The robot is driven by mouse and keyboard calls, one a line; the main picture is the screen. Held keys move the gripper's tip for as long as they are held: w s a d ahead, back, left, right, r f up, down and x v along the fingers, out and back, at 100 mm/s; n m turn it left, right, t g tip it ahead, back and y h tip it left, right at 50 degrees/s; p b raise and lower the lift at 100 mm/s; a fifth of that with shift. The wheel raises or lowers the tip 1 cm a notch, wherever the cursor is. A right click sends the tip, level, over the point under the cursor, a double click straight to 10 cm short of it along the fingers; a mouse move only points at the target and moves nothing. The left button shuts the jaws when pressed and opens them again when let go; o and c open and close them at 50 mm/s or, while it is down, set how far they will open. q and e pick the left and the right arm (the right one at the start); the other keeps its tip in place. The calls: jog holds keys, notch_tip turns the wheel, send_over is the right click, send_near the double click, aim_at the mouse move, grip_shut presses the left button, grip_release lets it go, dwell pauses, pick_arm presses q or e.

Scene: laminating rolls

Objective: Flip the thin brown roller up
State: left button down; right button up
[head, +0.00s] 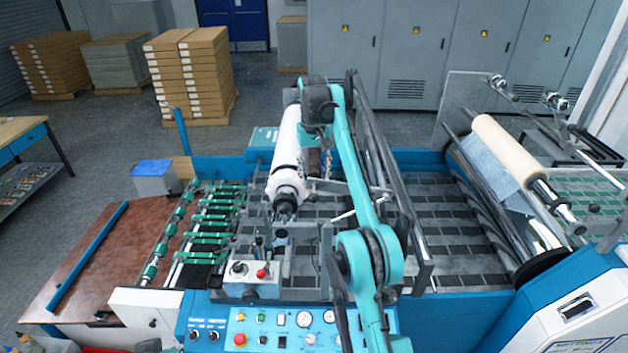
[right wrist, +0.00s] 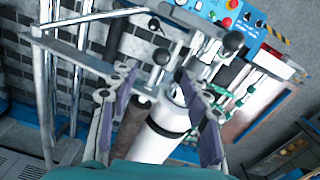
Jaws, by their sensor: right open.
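A thin dark brown roller (right wrist: 131,127) shows in the right wrist view, alongside a thick white roll (right wrist: 165,130). The white roll also shows in the head view (head: 288,150), lying lengthwise over the machine. I cannot make out the thin brown roller in the head view; my right arm and the white roll cover that area. My right gripper (head: 324,158) points down beside the white roll. In the right wrist view the gripper (right wrist: 163,95) is open, its purple-grey pads on either side of the brown roller and the white roll's end. Contact cannot be told. My left gripper is not in view.
Dark metal bars (head: 385,165) stand close to the right of my arm. A cream roll (head: 508,150) is mounted at the machine's right end. The blue control panel (head: 265,325) lies at the front. The brown table (head: 95,245) at left has bare room.

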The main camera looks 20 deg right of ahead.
aim_at(314, 194)
jog(key=f+b, duration=0.1)
jog(key=f, duration=0.1)
jog(key=shift+s+a+f+b, duration=0.1)
jog(key=shift+a+f+b, duration=0.1)
jog(key=shift+f+b, duration=0.15)
notch_tip(314, 194, down, 4)
jog(key=shift+d+f, duration=0.1)
jog(key=shift+d, duration=0.05)
jog(key=shift+f, duration=0.4)
grip_shut()
